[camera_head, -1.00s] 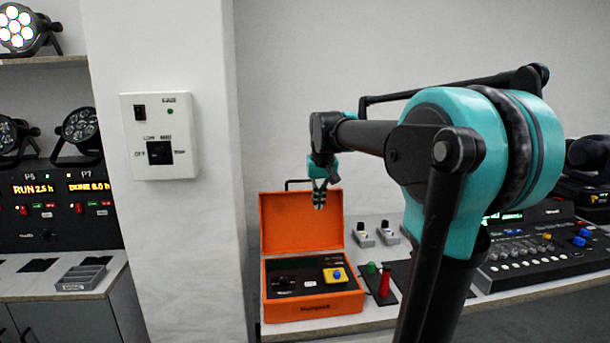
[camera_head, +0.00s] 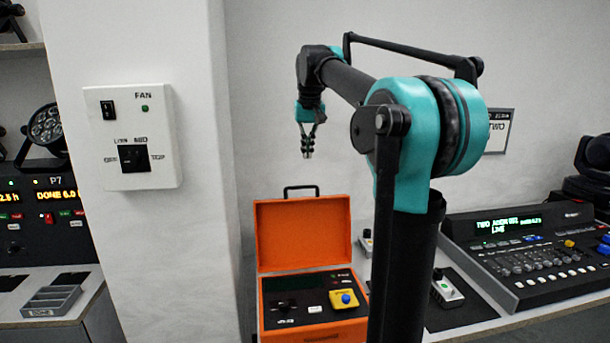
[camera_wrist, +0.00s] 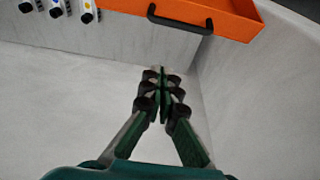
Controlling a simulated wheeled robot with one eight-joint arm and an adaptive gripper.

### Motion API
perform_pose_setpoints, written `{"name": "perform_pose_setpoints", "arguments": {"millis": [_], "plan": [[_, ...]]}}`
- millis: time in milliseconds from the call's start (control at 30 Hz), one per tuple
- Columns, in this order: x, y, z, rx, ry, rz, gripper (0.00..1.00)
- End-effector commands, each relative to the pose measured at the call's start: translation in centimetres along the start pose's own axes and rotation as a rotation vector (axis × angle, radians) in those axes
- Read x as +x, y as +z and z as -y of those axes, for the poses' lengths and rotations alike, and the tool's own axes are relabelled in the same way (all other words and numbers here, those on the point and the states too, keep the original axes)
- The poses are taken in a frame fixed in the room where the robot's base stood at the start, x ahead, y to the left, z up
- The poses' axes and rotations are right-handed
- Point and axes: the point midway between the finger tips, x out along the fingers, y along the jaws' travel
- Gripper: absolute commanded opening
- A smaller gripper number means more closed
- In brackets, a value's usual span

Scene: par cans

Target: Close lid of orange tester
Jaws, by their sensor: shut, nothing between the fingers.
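The orange tester (camera_head: 306,310) sits on the bench in the head view with its lid (camera_head: 303,233) open, standing up at the back. A black handle (camera_head: 301,190) is on the lid's top edge. The tester's panel has a yellow box with a blue button. My gripper (camera_head: 307,154) points down above the lid, near the wall, and appears clear of it. In the wrist view my gripper (camera_wrist: 161,75) has its fingers together and empty. The lid (camera_wrist: 222,15) and its handle (camera_wrist: 180,20) show at the top of that view.
A console (camera_head: 530,255) stands to the right. A wall pillar with a fan switch panel (camera_head: 132,136) is on the left. A tray (camera_head: 52,300) lies on the left bench. Small switch boxes (camera_wrist: 57,10) show at the wrist view's top left. Air above the tester is free.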

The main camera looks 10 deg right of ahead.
Motion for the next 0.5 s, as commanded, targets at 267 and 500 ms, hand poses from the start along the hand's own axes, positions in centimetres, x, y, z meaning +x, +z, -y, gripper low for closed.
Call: {"name": "perform_pose_setpoints", "arguments": {"millis": [267, 500], "plan": [[1.9, -0.1, 0.0, 0.0, 0.0, 0.001, 0.0], [6.5, -0.1, 0.0, 0.0, 0.0, 0.001, 0.0]]}}
